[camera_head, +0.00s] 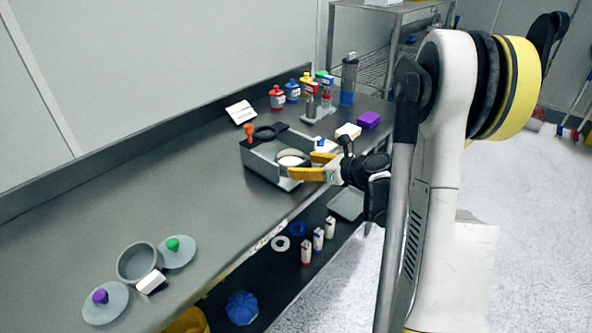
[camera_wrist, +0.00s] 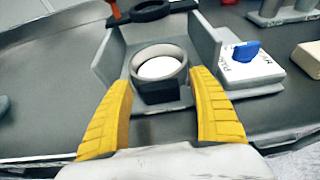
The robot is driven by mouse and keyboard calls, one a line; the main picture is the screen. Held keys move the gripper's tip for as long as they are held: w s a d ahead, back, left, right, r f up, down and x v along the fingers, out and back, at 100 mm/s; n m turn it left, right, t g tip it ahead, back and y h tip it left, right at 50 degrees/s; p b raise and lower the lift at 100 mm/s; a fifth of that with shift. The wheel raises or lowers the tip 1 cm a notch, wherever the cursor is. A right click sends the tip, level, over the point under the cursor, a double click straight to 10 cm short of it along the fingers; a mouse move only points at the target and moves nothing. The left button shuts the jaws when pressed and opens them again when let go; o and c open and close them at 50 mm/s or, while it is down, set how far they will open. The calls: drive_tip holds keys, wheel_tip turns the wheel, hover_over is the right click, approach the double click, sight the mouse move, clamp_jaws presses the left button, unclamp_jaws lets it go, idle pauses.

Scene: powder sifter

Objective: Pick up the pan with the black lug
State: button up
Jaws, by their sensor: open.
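A round grey pan (camera_head: 291,155) with white contents sits in the grey open-fronted housing (camera_head: 262,166) on the bench. In the wrist view the pan (camera_wrist: 161,58) is between and just beyond my fingertips, with a dark block, seemingly its lug (camera_wrist: 160,92), facing me. My gripper (camera_head: 301,165) is open, its yellow fingers on either side of the front of the pan. In the wrist view my gripper (camera_wrist: 158,82) shows a gap to the pan on both sides; contact is not visible. A second grey pan (camera_head: 137,262) stands at the front left with a white-topped, dark-sided block (camera_head: 151,281) against it.
A black ring (camera_wrist: 166,10) and an orange knob (camera_head: 249,130) are at the back of the housing. A white block with a blue knob (camera_wrist: 246,52) stands close right. Two lids (camera_head: 178,252) lie at the bench's left. Bottles (camera_head: 277,98) stand behind. The middle bench is clear.

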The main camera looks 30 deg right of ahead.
drive_tip(key=c, duration=1.3)
drive_tip(key=shift+c, duration=0.2)
